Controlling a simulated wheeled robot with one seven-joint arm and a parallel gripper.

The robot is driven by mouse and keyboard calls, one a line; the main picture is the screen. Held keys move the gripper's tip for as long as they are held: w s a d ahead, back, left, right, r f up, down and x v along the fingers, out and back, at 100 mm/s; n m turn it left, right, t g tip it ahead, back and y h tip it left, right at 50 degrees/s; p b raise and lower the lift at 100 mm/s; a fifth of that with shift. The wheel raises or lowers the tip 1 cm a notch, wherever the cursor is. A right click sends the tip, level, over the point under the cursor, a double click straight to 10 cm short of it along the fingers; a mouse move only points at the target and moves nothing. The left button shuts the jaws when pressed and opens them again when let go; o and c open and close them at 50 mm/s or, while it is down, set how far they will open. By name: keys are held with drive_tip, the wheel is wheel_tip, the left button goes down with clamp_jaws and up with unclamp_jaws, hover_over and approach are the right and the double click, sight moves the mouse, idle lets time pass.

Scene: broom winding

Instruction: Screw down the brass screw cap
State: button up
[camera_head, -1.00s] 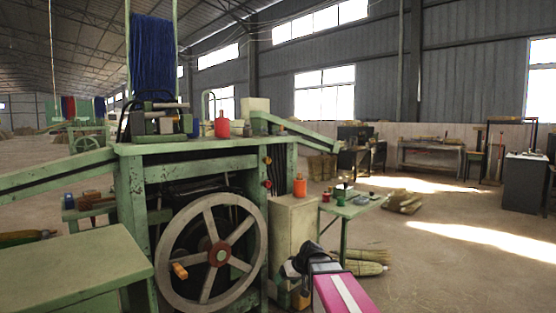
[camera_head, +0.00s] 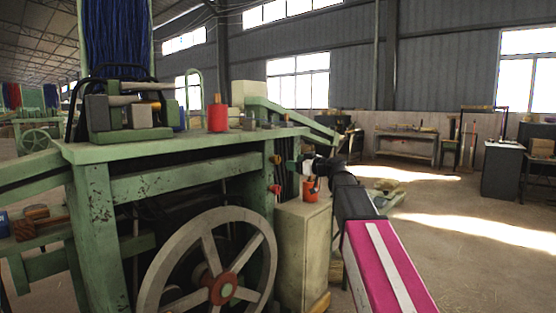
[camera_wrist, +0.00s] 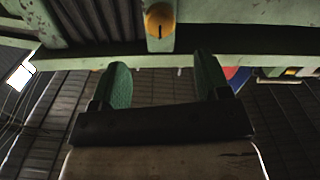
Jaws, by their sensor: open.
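I cannot make out the brass screw cap for certain. A small brass-coloured part (camera_head: 152,97) shows on the winding fixture (camera_head: 128,112) on top of the green machine (camera_head: 180,147). My gripper (camera_wrist: 163,68) is open in the wrist view, with nothing between its two green fingers. Just beyond the fingertips is a green beam (camera_wrist: 150,61), and past it a round yellow knob (camera_wrist: 160,19) on a green post. In the head view my gripper (camera_head: 307,165) is small, beside the machine's right end, near a yellow knob (camera_head: 276,159) and a red knob (camera_head: 275,190).
A red bottle (camera_head: 218,117) stands on the machine top. An orange container (camera_head: 311,189) sits on the pale cabinet (camera_head: 303,245) below my gripper. The spoked wheel (camera_head: 217,270) is at the front. Open floor lies to the right.

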sight(278, 160)
drive_tip(key=x, duration=1)
drive_tip(key=shift+w+a+f, duration=0.1)
drive_tip(key=shift+w+a, duration=0.05)
drive_tip(key=shift+a, duration=0.1)
drive_tip(key=c, duration=0.9)
